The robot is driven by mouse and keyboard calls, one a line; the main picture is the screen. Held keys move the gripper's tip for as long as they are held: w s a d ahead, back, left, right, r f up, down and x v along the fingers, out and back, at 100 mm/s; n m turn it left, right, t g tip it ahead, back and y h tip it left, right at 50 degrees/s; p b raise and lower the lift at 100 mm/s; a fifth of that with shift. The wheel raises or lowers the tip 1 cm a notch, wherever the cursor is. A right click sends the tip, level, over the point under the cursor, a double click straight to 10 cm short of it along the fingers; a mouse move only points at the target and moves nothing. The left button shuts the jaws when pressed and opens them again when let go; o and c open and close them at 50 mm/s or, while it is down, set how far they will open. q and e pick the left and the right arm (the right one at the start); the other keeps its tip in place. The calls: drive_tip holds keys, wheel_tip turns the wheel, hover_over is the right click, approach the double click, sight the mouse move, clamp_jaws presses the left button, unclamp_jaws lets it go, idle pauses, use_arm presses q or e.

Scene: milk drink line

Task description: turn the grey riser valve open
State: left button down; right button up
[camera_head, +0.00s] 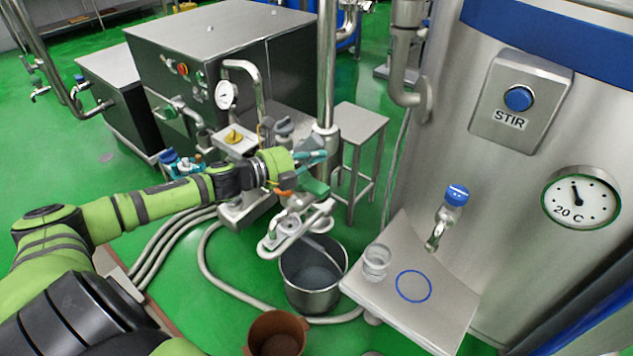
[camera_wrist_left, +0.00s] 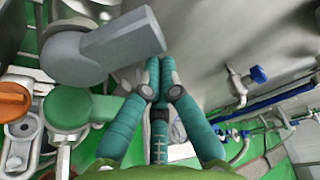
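The grey riser valve shows large in the left wrist view as a round hub with a thick grey lever (camera_wrist_left: 125,42) pointing right. In the head view a small grey handle (camera_head: 284,127) stands by the steel riser pipe (camera_head: 326,70); it looks like the same valve. My left gripper (camera_head: 322,158) is beside the riser, just right of and below this handle. In the left wrist view its teal fingers (camera_wrist_left: 160,66) are together with nothing visible between them. Their tips are close to the lever's free end; I cannot tell whether they touch it. My right gripper is not in view.
An orange handle (camera_wrist_left: 12,100) sits left in the wrist view. A steel bucket (camera_head: 312,288) and a brown pot (camera_head: 276,335) stand below the fittings. A glass (camera_head: 376,260) stands on the steel shelf (camera_head: 440,305) under a blue-topped tap (camera_head: 456,196). A pressure gauge (camera_head: 226,95) is behind.

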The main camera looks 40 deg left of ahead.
sight(313, 140)
use_arm(q)
drive_tip(key=shift+a+r+n+t+h, duration=0.3)
drive_tip(key=shift+a+r+n, duration=0.35)
drive_tip(key=shift+n, duration=0.55)
drive_tip(key=shift+w+a+r+n+t+h, duration=0.1)
drive_tip(key=shift+a+r+n+t+h, duration=0.15)
drive_tip(key=shift+a+n, duration=0.35)
drive_tip(key=shift+w+a+r+n+t+h, duration=0.15)
drive_tip(key=shift+a+r+n, duration=0.15)
drive_tip(key=shift+n, duration=0.6)
drive_tip(key=shift+s, duration=0.1)
